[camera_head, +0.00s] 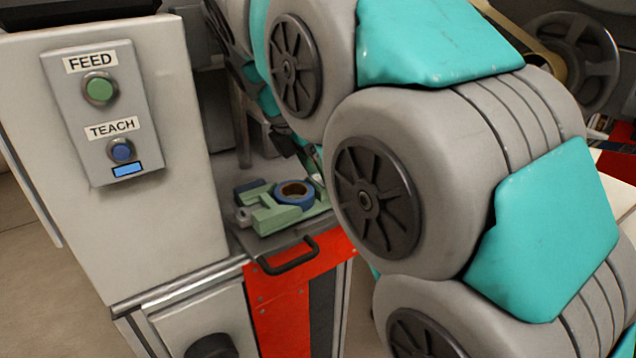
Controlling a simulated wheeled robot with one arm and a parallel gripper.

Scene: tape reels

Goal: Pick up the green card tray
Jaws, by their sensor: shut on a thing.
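The green card tray (273,218) is a pale green, notched piece on the grey work surface, in the middle of the head view. A blue tape reel (295,193) with a brown core sits on or against it; I cannot tell which. My gripper (316,168) shows as a small dark part at the tray's right rear side, shut on the tray. The fingertips and the tray's right end are largely hidden behind my large grey and teal arm links. I cannot see clear space under the tray.
A grey cabinet panel (120,230) with FEED and TEACH buttons stands close on the left. A black handle (288,259) and red front (280,315) lie below the work surface. A dark wheel (575,60) is at the upper right.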

